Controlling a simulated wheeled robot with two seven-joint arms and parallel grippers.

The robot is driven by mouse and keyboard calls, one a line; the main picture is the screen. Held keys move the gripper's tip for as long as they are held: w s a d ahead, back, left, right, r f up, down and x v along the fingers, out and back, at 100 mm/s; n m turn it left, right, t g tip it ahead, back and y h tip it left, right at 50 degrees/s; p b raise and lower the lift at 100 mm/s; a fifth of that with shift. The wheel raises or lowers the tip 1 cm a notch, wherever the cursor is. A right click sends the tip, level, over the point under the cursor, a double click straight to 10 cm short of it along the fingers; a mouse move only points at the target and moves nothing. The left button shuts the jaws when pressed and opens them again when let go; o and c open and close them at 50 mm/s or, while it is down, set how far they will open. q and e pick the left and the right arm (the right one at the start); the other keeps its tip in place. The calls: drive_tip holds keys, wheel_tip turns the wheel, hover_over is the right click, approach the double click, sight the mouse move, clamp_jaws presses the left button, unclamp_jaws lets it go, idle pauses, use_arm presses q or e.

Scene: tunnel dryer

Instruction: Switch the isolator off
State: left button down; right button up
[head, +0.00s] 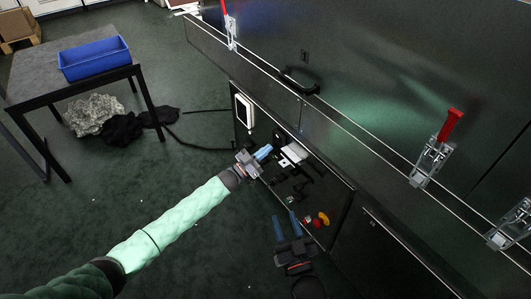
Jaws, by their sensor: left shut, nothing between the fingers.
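The dark control panel (336,192) is on the lower front of the machine. A red and yellow control (322,219) sits near its lower right end; I cannot tell whether it is the isolator or a stop button. A pale plate or lever (293,154) and small dark fittings are further up the panel. My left gripper (264,152) is shut and empty, its blue fingertips close to the panel beside the pale plate; contact is unclear, and it hides part of the panel. My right gripper (287,225) is open and empty, below and left of the red and yellow control.
A white-framed display (244,111) is at the panel's left end. Red-handled toggle clamps (436,146) line the ledge above. A black handle (299,82) is on the upper cover. A table (88,85) with a blue bin (95,59) stands at left. The floor between is mostly clear.

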use_arm(q)
drive_tip(key=shift+f+b, duration=0.15)
drive_tip(key=shift+b, duration=0.15)
use_arm(e)
wheel_tip(320, 180, up, 9)
drive_tip(key=s+t, duration=0.1)
drive_tip(key=t, duration=0.2)
drive_tip(key=shift+d+r+y, duration=0.15)
drive_tip(key=shift+d+y, duration=0.15)
drive_tip(key=shift+d, duration=0.05)
drive_tip(key=shift+r, duration=0.1)
